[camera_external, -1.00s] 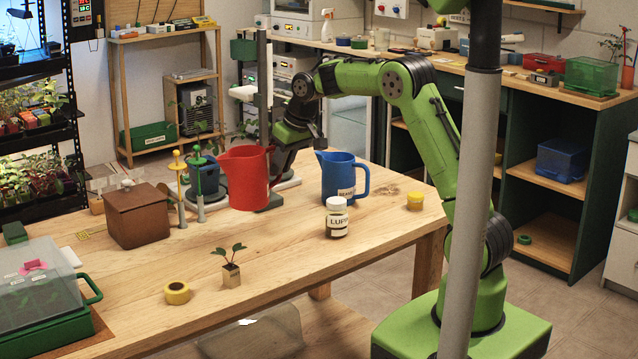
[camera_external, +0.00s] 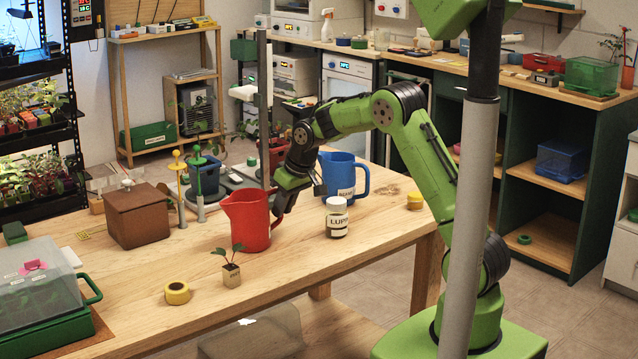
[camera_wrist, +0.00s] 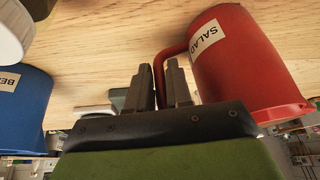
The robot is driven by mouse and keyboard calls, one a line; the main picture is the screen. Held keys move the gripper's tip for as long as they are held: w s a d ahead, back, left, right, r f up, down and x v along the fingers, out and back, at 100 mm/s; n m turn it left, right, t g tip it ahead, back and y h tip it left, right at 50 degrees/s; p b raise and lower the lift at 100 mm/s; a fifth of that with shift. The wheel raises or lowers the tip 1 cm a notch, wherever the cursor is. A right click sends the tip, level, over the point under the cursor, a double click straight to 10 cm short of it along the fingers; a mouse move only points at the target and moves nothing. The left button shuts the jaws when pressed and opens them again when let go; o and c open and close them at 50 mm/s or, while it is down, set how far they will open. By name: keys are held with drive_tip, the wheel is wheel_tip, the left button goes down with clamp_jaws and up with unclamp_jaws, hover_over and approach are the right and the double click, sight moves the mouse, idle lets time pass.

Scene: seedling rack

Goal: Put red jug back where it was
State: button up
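The red jug (camera_external: 246,222) stands upright at the middle of the wooden table, its base on or just above the wood. In the wrist view the red jug (camera_wrist: 235,65) appears upside down, with a label reading SALAD and its handle toward my fingers. My gripper (camera_external: 279,212) is at the jug's right side. In the wrist view my gripper (camera_wrist: 158,68) has a finger on each side of the handle, closed on it. The exact contact under the base is hard to see.
A seedling in a small pot (camera_external: 231,274) stands close in front of the jug. A blue jug (camera_external: 342,177) and a LUPIN jar (camera_external: 337,217) stand to the right. Yellow tape (camera_external: 177,293) and a brown box (camera_external: 138,216) are left. The table's front right is clear.

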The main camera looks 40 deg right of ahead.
drive_tip(key=o, duration=0.4)
drive_tip(key=shift+c, duration=0.2)
drive_tip(key=shift+r, duration=0.1)
drive_tip(key=s+d+r+p, duration=0.35)
drive_tip(key=s+r, duration=0.75)
drive_tip(key=r, duration=0.4)
drive_tip(key=s+d+f+m+t+h, duration=0.1)
drive_tip(key=s+d+m, duration=0.1)
drive_tip(key=s, duration=2.2)
drive_tip(key=shift+d+f, duration=0.15)
drive_tip(key=shift+d, duration=0.15)
